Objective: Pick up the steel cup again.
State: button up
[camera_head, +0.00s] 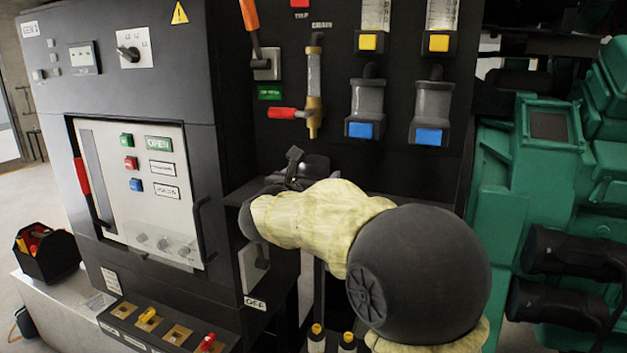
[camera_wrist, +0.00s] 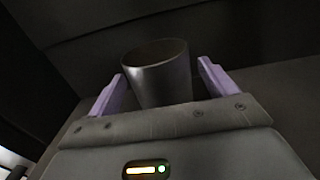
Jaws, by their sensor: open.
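The steel cup (camera_wrist: 160,78) stands between the two purple fingers of my gripper (camera_wrist: 155,88) in the wrist view. The fingers are apart, one on each side of the cup, with a visible gap at least on the right. The cup is dark grey metal with its open rim facing up. In the head view, my gripper (camera_head: 300,175) reaches to the dark shelf below the drain valve. My own arm hides most of the fingers there, and I cannot clearly make out the cup.
A brass drain valve with a red lever (camera_head: 284,113) hangs above my gripper. Sample bowls with blue blocks (camera_head: 428,137) sit to its right. A grey control cabinet (camera_head: 140,80) stands close on the left. A green engine (camera_head: 530,190) is at the right.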

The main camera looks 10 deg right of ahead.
aim_at(311, 160)
jog(key=shift+c, duration=0.2)
jog(key=c, duration=1.2)
jog(key=shift+o, duration=0.2)
jog(key=shift+r, duration=0.15)
jog(key=shift+r+b, duration=0.5)
jog(key=shift+r, duration=0.05)
notch_tip(311, 160, up, 2)
jog(key=shift+r+b, duration=0.1)
jog(key=shift+b, duration=0.35)
jog(key=b+v, duration=0.7)
jog(key=v, duration=1.1)
